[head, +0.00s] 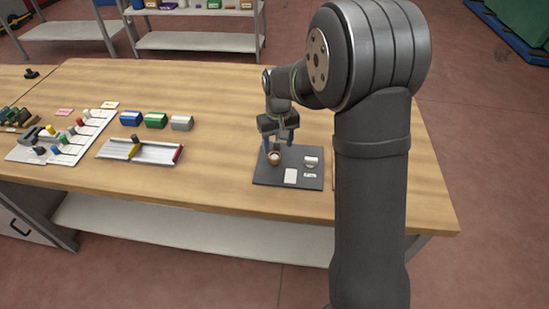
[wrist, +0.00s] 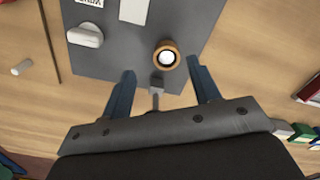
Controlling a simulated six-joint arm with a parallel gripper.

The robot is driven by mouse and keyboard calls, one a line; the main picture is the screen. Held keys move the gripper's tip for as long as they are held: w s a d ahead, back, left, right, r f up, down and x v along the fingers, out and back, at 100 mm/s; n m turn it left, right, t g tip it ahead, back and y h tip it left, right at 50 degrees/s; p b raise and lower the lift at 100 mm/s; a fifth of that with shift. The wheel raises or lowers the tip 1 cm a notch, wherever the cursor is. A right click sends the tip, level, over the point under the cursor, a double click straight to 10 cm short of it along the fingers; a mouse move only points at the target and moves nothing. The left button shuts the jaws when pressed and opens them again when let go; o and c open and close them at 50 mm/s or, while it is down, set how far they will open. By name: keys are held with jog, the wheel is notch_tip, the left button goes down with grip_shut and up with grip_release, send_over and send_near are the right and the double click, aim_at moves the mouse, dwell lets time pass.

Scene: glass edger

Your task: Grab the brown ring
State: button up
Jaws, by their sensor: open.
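The brown ring (wrist: 159,59) lies on a dark grey board, around a white round piece at its centre. It also shows in the head view (head: 274,158) near the board's left edge. My gripper (wrist: 165,82) is open, with its two blue fingers spread apart. In the wrist view the ring is just beyond the fingertips, between their lines, and not gripped. In the head view my gripper (head: 280,144) hangs above the board's far left part, close to the ring. I cannot tell the exact height of the fingertips over the board.
The dark board (head: 265,179) also bears a white rounded piece (head: 311,162) and a white card (head: 291,176). Blue, green and grey boxes (head: 156,121), a tray with a yellow slider (head: 141,151) and a white rack (head: 62,138) stand to the left. Bare wood lies between.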

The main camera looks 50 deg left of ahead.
aim_at(275, 157)
jog(key=f, duration=0.5)
jog(key=shift+s+a+f, duration=0.1)
jog(key=shift+s+a, duration=0.2)
jog(key=shift+a, duration=0.05)
jog(key=shift+c, duration=0.5)
jog(key=c, duration=0.9)
